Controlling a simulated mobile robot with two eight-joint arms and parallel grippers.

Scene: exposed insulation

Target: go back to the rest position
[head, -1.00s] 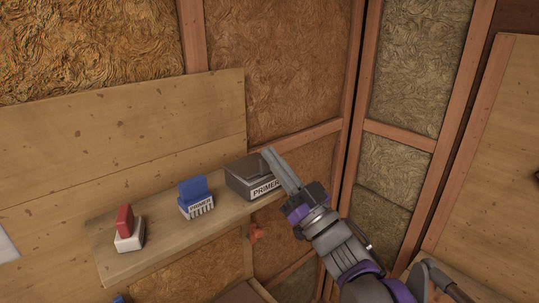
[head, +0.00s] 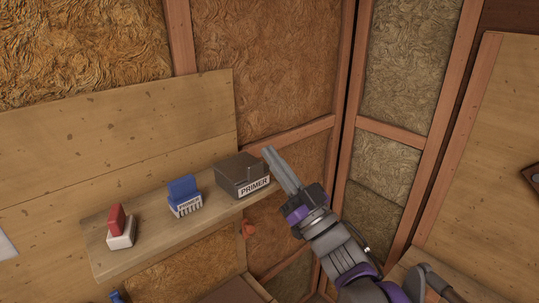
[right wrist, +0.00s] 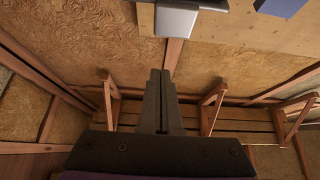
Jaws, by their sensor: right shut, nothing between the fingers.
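My right gripper (head: 268,150) is shut and empty, just right of the dark PRIMER box (head: 241,175) on the wall shelf. A narrow gap shows between the fingers and the box in the head view. In the right wrist view the two fingers (right wrist: 160,72) lie together, pointing up the picture, with nothing between them. My left gripper is in neither view.
A wall with framed insulation panels (head: 395,90) stands to the right.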

